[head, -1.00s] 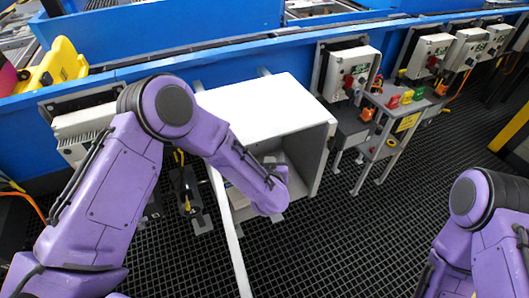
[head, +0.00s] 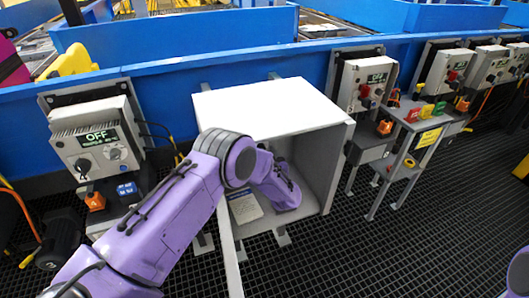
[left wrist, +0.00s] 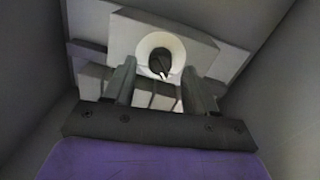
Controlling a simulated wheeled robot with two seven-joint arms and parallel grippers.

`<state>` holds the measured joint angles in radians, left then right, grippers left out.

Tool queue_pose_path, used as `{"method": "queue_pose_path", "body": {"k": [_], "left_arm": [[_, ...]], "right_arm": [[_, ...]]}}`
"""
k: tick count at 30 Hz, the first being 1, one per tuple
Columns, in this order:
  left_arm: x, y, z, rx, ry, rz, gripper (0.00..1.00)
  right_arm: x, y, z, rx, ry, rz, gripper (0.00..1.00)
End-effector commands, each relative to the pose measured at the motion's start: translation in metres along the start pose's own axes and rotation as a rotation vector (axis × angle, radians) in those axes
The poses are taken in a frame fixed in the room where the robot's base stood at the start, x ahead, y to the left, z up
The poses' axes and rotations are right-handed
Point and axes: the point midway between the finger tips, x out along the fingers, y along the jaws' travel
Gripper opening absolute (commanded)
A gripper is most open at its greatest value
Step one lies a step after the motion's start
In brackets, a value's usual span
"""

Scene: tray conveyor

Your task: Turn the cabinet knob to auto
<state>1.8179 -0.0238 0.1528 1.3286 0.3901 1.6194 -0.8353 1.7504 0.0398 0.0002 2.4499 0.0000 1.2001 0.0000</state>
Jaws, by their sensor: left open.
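The white cabinet (head: 270,105) stands open in the head view, with its door (head: 230,255) swung out toward me. My left forearm reaches into it, and its gripper is hidden there. In the left wrist view, a dark knob (left wrist: 159,60) sits in a white ring on a light grey block inside the cabinet. A pale mark shows near the knob's lower edge; its setting words cannot be read. My left gripper (left wrist: 161,82) is open, with one finger to each side below the knob. Contact with the knob cannot be made out. My right gripper is out of view.
A control box with an OFF display (head: 97,140) hangs left of the cabinet. To the right are another control box (head: 367,85) and a small stand with coloured buttons (head: 428,112). A blue conveyor frame (head: 230,75) runs behind. The cabinet walls closely surround my gripper.

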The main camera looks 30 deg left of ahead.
Motion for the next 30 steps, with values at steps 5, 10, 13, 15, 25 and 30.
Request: {"method": "queue_pose_path", "body": {"k": [5, 10, 13, 15, 25, 30], "left_arm": [[0.016, 0.0, 0.0, 0.001, 0.0, 0.0, 0.56], [0.017, 0.0, 0.0, 0.002, 0.0, 0.001, 0.56], [0.017, 0.0, 0.0, 0.002, 0.0, 0.002, 0.46], [0.017, 0.0, 0.0, 0.001, 0.0, 0.002, 0.23], [0.016, 0.0, 0.001, 0.016, -0.001, 0.002, 0.0], [0.016, 0.001, 0.001, 0.073, -0.004, 0.003, 0.0]], "right_arm": [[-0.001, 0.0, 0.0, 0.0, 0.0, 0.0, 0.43], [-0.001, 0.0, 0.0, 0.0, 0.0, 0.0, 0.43], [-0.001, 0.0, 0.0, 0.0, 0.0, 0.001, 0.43], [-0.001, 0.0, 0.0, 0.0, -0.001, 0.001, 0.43], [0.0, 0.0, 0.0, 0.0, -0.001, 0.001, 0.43], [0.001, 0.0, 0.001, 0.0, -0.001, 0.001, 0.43]]}}
